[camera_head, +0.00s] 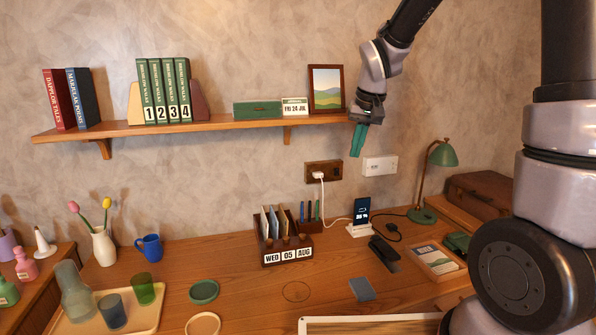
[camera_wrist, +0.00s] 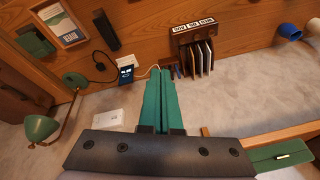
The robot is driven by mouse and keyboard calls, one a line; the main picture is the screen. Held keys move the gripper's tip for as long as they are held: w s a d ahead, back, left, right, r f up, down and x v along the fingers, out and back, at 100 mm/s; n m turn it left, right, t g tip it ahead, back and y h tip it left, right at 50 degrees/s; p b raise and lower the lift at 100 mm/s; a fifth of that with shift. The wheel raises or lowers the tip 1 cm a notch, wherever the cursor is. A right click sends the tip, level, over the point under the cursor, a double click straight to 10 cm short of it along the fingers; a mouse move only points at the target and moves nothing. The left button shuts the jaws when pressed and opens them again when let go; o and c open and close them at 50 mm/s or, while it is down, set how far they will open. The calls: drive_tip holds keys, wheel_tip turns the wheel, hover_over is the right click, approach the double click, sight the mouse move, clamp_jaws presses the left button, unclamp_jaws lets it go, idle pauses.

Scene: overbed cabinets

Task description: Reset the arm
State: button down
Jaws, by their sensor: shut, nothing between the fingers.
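My gripper (camera_head: 359,140) hangs from my arm in the upper right of the head view, in front of the wall and just past the right end of the wooden shelf (camera_head: 230,125). Its green fingers point down and lie side by side, shut with nothing between them. In the wrist view the gripper (camera_wrist: 163,75) shows the same closed fingers, with the desk and wall beyond. Its fingertips are in free air, above the outlet and the phone.
A framed picture (camera_head: 327,88) stands on the shelf close left of my gripper. A wall outlet (camera_head: 323,172) and a white wall box (camera_head: 380,166) are below. A green lamp (camera_head: 440,158), a phone on a stand (camera_head: 361,212) and an organizer (camera_head: 288,248) stand on the desk.

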drive_tip(key=s+d+r+m+t, duration=0.1)
drive_tip(key=s+d+r, duration=0.2)
drive_tip(key=s, duration=0.3)
drive_tip(key=s+d+r+m+t, duration=0.1)
drive_tip(key=s+d+r, duration=0.2)
drive_tip(key=s+r, duration=0.2)
drive_tip(key=s+d+r+m+t, duration=0.1)
drive_tip(key=s+d+r, duration=0.2)
drive_tip(key=s, duration=0.6)
drive_tip(key=shift+s+d+r+t+y, duration=0.25)
drive_tip(key=shift+d+r+t+y, duration=0.15)
drive_tip(key=shift+r, duration=0.45)
